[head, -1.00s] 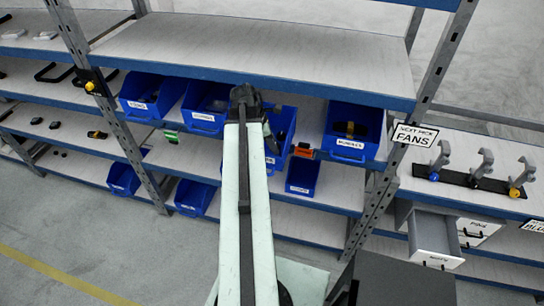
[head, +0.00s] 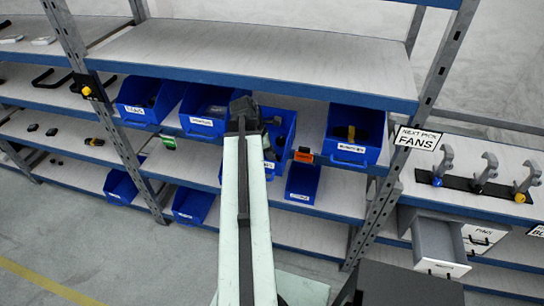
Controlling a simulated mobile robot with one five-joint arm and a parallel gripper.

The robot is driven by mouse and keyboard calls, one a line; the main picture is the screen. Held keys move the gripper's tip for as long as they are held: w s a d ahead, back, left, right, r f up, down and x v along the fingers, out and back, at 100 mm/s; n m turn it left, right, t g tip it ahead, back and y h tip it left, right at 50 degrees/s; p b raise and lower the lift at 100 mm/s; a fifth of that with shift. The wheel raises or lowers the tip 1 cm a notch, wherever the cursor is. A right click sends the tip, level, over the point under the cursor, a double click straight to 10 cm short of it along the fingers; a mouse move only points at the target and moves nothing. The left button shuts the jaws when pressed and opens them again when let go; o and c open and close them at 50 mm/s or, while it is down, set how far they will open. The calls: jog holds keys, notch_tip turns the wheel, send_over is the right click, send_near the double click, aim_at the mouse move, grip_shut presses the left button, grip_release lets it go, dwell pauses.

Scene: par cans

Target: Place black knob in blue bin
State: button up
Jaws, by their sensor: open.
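My gripper (head: 243,112) is at the end of my long pale arm, in front of the middle shelf. It is small and dark; I see nothing held in it. Several blue bins stand on that shelf: one at left (head: 137,111), one left of the gripper (head: 200,124), one partly hidden behind it (head: 287,143), and one at right (head: 347,148). Several small black items lie on the far-left shelf, among them one (head: 33,127) and another (head: 52,132). I cannot tell which, if any, is the black knob.
Lower blue bins (head: 302,184) stand below. Metal posts (head: 410,130) divide the rack. A workbench with hooks (head: 483,170) and an open drawer (head: 438,243) is at right, beside a "FANS" sign (head: 417,138). The grey floor (head: 110,250) at lower left is clear.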

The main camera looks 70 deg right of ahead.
jog(key=p+v, duration=1.1)
jog(key=v, duration=0.1)
jog(key=shift+r, duration=0.2)
jog(key=shift+w, duration=0.1)
jog(key=w+a+f+m+t, duration=0.1)
jog(key=w+a, duration=0.9)
jog(key=w, duration=0.3)
jog(key=w+a+f+m+t, duration=0.1)
jog(key=w+a+t, duration=0.1)
jog(key=w+a, duration=0.95)
jog(key=w+a+m, duration=0.1)
jog(key=w+a, duration=0.2)
jog(key=a, duration=0.7)
jog(key=w+a+m+y, duration=0.1)
jog(key=w+a, duration=0.2)
jog(key=a, duration=0.8)
jog(key=w+a+m+y, duration=0.1)
jog(key=w+a, duration=0.2)
jog(key=a, duration=0.8)
jog(key=shift+w+a+m+t, duration=0.2)
jog(key=shift+w+m+t, duration=0.05)
jog(key=shift+m+t, duration=0.15)
